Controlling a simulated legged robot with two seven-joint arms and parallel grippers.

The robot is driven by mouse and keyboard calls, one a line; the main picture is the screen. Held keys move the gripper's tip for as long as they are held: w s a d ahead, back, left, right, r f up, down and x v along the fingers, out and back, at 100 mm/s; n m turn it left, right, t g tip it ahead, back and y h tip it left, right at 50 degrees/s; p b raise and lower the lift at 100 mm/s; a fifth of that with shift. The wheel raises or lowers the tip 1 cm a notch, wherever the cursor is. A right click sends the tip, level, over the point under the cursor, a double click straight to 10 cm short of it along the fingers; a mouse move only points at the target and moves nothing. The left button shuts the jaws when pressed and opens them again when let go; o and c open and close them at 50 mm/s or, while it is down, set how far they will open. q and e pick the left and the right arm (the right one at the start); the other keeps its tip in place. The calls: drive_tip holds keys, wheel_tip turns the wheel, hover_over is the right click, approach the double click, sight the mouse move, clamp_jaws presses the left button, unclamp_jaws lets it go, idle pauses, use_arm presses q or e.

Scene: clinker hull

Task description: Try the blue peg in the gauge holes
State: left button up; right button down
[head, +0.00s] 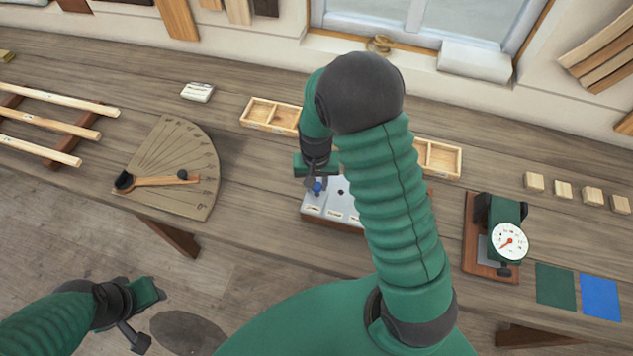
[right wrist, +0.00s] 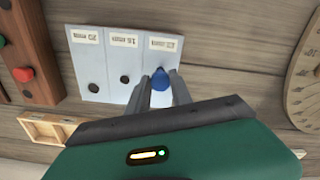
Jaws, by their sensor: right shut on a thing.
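My right gripper (head: 316,186) is shut on the blue peg (head: 318,188) over the left part of the gauge plate (head: 347,202). In the right wrist view the blue peg (right wrist: 160,79) stands between the fingertips, at the end label of the gauge plate (right wrist: 117,91). Two dark holes show beside it there, each under its own label. The peg and fingers hide the hole at that end, so I cannot tell whether the peg's tip is in it. My left gripper (head: 146,312) hangs low at the left, away from the bench; its fingers are unclear.
A wooden rack with red and green pegs (right wrist: 22,74) lies beside the plate in the right wrist view. My right arm hides part of the bench. A fan-shaped board (head: 186,165) lies left, a dial gauge (head: 509,241) right. Shallow wooden trays (head: 438,159) stand behind.

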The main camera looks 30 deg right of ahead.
drive_tip(key=shift+f+b, duration=0.45)
drive_tip(key=shift+f, duration=0.3)
idle(0.3)
drive_tip(key=shift+r+p, duration=2.4)
drive_tip(key=shift+r, duration=0.3)
